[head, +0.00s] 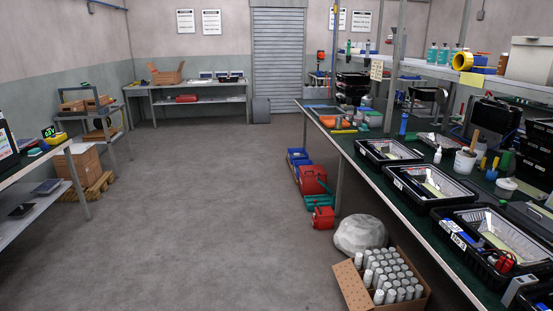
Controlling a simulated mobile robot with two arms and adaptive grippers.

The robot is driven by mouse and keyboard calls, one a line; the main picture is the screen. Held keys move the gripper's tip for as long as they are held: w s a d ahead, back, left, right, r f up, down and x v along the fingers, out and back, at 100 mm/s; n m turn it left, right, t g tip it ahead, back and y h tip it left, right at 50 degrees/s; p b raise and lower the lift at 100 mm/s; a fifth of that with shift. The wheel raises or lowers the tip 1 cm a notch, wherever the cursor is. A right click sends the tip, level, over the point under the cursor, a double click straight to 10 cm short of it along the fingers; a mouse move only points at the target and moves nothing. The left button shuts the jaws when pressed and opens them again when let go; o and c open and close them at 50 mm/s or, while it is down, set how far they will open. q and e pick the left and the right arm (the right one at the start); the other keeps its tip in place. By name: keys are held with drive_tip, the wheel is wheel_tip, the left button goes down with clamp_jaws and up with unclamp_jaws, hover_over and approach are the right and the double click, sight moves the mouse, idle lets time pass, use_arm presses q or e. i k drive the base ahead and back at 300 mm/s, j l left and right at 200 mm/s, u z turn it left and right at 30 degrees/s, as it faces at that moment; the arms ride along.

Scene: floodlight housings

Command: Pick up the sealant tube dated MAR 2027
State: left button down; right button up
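No date label reading MAR 2027 is legible at this distance. An open cardboard box (351,288) on the floor at the lower right holds several upright grey-white cylinders (395,274). They may be sealant tubes, but their print is too small to read. A small white bottle (437,155) stands on the green-topped workbench (345,143) at the right; I cannot tell whether it is a sealant container. Neither of my grippers is in view.
Black trays with floodlight housings (390,151) line the right workbench. A grey rounded sack (360,234) and red toolboxes (312,180) sit on the floor along it. A shelf unit (40,203) stands at the left. The middle floor (205,190) is clear.

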sight(358, 258)
drive_tip(key=i+u, duration=0.15)
drive_tip(key=i, duration=1.95)
drive_tip(key=i+j+z, duration=0.1)
drive_tip(key=i+z, duration=0.35)
drive_tip(key=i+j+z, duration=0.3)
drive_tip(key=i+z, duration=0.15)
drive_tip(key=i+j+z, duration=0.9)
drive_tip(key=j, duration=0.15)
drive_tip(key=k+l, duration=0.05)
drive_tip(key=k, duration=0.05)
